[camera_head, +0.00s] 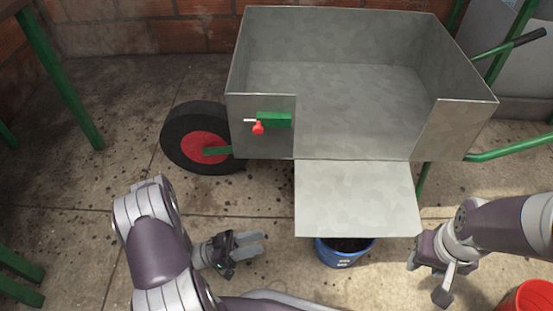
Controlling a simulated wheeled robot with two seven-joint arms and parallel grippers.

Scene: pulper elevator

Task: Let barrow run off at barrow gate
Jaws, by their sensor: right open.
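The grey metal barrow (262,130) stands upright with its tray facing me. Its gate (357,198) hangs open as a flat flap, swung out and down from the front wall. A green latch block (274,119) with a red knob (258,128) sits left of the gate opening. The visible tray floor looks bare. A blue bucket (342,256) with dark contents stands below the flap, partly hidden by it. My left gripper (265,243) is open and empty, left of the bucket. My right gripper (424,280) is open and empty, right of the bucket and below the flap's right corner.
The barrow's black wheel with a red hub (203,147) is at the left, its green handles (510,148) at the right. A red bucket (528,298) is at the lower right corner. Green legs (62,80) stand at the left. Dark specks dot the concrete floor (110,110).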

